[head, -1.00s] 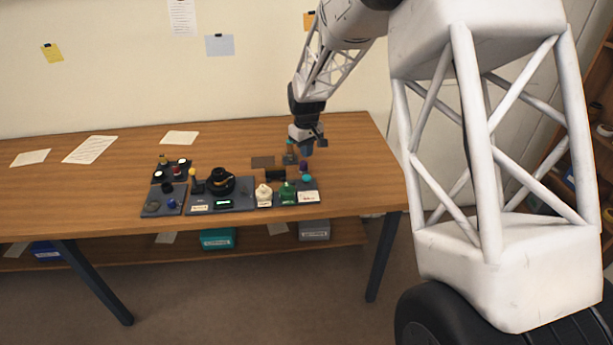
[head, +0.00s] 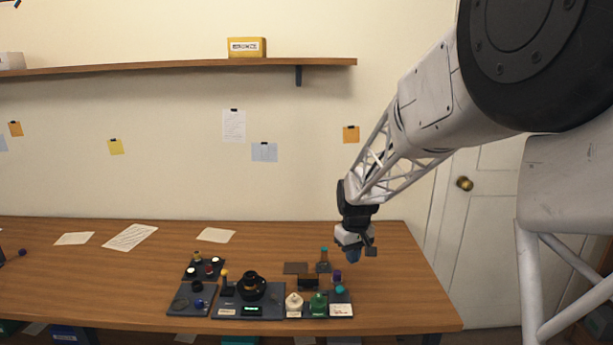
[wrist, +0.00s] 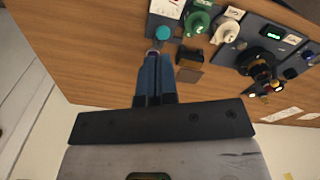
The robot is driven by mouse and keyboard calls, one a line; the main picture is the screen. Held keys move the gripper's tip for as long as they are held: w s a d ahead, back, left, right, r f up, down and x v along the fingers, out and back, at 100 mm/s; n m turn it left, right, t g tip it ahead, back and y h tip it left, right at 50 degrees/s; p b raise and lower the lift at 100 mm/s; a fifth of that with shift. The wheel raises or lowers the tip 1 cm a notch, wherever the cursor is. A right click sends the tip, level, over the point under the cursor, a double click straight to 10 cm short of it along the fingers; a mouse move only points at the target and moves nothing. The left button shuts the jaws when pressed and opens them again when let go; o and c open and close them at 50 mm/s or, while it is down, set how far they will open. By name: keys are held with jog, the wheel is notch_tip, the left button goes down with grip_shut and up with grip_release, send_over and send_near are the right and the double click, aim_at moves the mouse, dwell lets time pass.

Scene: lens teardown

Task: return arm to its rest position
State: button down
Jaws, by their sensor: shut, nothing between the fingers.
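My gripper (head: 353,256) hangs from my arm above the right part of the wooden table (head: 420,290), near the back right of the bench equipment. In the wrist view its blue fingers (wrist: 154,70) are together, with nothing held between them. A small purple-topped item (head: 337,275) and a teal-topped bottle (head: 324,262) stand close by the gripper in the head view. In the wrist view a round teal cap (wrist: 162,33) lies just beyond the fingertips.
A dark tray with a black lens-like part (head: 252,287) stands mid-table. A wall shelf (head: 180,67) runs above. The table's left side holds mostly papers (head: 130,237).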

jog(key=s+d+r+m, duration=0.1)
jog(key=s+d+r, duration=0.1)
jog(key=s, duration=1.1)
jog(key=s+d+r+m+t, duration=0.1)
jog(key=s+r, duration=0.3)
jog(key=s, duration=1)
jog(key=s+d+r+m+t, duration=0.1)
jog(key=s+d+r+m, duration=0.1)
jog(key=s, duration=1.1)
notch_tip(320, 180, up, 2)
jog(key=shift+s+d+r+m, duration=0.1)
jog(key=shift+s+d+m, duration=0.3)
jog(key=shift+m, duration=0.1)
jog(key=shift+w, duration=0.15)
jog(key=w+a+f+m+g, duration=0.1)
jog(key=w+a+m, duration=0.1)
jog(key=w, duration=1.2)
jog(key=w+a+f+m+g, duration=0.1)
jog(key=w, duration=1.2)
jog(key=w+a+f+m, duration=0.1)
jog(key=w+a+f, duration=0.1)
jog(key=w+f, duration=0.6)
jog(key=w+a+f+m+g, duration=0.1)
jog(key=w+a+f+m, duration=0.1)
jog(key=w+f, duration=0.5)
jog(key=shift+w+f+y, duration=0.3)
jog(key=shift+w+f, duration=0.05)
jog(key=shift+w, duration=2.65)
